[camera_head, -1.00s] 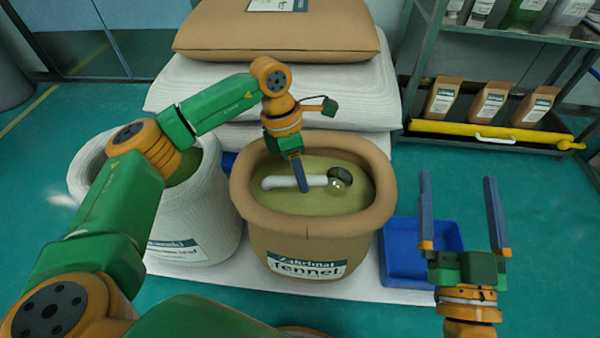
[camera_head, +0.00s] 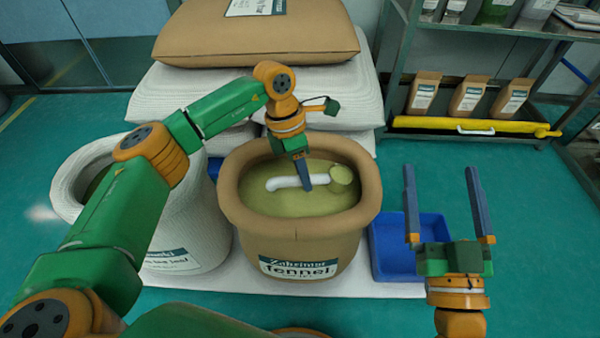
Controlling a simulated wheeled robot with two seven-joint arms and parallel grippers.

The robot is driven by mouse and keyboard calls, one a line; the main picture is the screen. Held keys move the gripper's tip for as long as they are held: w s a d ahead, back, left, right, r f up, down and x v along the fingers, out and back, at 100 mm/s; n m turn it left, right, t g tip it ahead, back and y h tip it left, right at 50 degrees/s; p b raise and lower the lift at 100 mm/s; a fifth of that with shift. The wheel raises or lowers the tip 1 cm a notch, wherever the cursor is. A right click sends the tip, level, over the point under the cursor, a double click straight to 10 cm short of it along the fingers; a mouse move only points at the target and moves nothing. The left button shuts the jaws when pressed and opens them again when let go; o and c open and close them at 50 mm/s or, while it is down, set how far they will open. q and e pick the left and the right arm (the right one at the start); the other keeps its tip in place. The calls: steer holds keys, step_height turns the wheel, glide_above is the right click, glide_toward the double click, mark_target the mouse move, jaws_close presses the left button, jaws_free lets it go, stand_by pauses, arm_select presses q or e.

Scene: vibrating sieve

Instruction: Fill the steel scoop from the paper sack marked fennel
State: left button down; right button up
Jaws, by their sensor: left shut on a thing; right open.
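The brown paper sack marked fennel (camera_head: 300,245) stands open in the middle, with greenish-yellow contents (camera_head: 300,205) inside. My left gripper (camera_head: 306,186) reaches down into its mouth and is shut on the white handle of the scoop (camera_head: 284,183). The scoop's bowl (camera_head: 342,175) points right and shows the same greenish-yellow as the contents. It is at or just over their surface; I cannot tell exactly. My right gripper (camera_head: 447,205) is open and empty, at the right in front of the blue bin.
A white woven sack (camera_head: 190,235) stands open to the left. Behind are stacked sacks with a brown one (camera_head: 260,35) on top. A blue bin (camera_head: 395,255) sits right of the fennel sack. A shelf with paper bags (camera_head: 467,97) stands at the back right.

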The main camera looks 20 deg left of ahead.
mark_target(289, 177)
arm_select(q)
steer(key=shift+a, duration=0.1)
steer(key=shift+s+a+p, duration=0.2)
steer(key=shift+s+a, duration=0.2)
steer(key=shift+a, duration=0.2)
steer(key=shift+s+a+p, duration=0.2)
steer(key=shift+s+a, duration=0.2)
steer(key=shift+a, duration=0.2)
step_height(289, 177, up, 17)
steer(key=p, duration=1.5)
